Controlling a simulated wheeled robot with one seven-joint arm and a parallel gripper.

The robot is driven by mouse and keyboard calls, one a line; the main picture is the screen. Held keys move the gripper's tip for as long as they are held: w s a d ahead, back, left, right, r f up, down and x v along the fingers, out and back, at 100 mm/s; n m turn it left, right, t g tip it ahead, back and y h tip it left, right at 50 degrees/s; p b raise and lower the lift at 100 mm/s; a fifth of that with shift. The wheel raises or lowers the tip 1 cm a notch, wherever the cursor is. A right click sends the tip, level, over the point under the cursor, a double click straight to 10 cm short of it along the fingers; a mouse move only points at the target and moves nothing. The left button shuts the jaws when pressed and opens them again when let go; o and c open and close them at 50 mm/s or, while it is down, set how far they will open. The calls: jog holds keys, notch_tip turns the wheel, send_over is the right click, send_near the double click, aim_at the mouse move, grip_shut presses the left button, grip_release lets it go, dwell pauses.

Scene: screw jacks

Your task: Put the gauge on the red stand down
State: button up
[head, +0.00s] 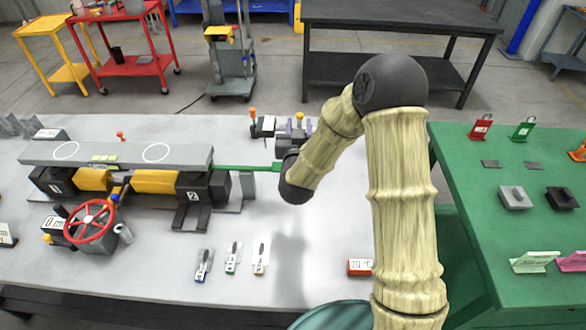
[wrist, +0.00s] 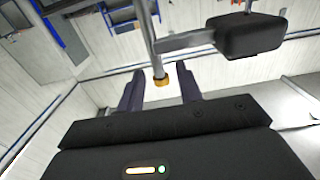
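A red stand (head: 480,128) with a pale label is upright on the green table at the right. I cannot tell for certain which thing is the gauge. A dark box with a white face (head: 267,126) stands beside my gripper (head: 293,137), near the far edge of the grey table, with an orange-topped post. In the wrist view a grey rod with a gold collar (wrist: 160,80) lies between the fingers of my gripper (wrist: 158,90), with gaps on both sides. A dark block (wrist: 250,36) on a side arm is beyond it. The fingers are apart and nothing is visibly held.
A jack rig with a red handwheel (head: 90,222) fills the left of the grey table. Several small tools and a red display box (head: 360,267) lie at the front. A green stand (head: 522,130) is beside the red one. The table below my gripper is clear.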

aim_at(300, 121)
jog(key=shift+w+p, duration=0.3)
jog(key=shift+w, duration=1.25)
jog(key=shift+d, duration=0.1)
grip_shut()
jog(key=shift+r, duration=0.25)
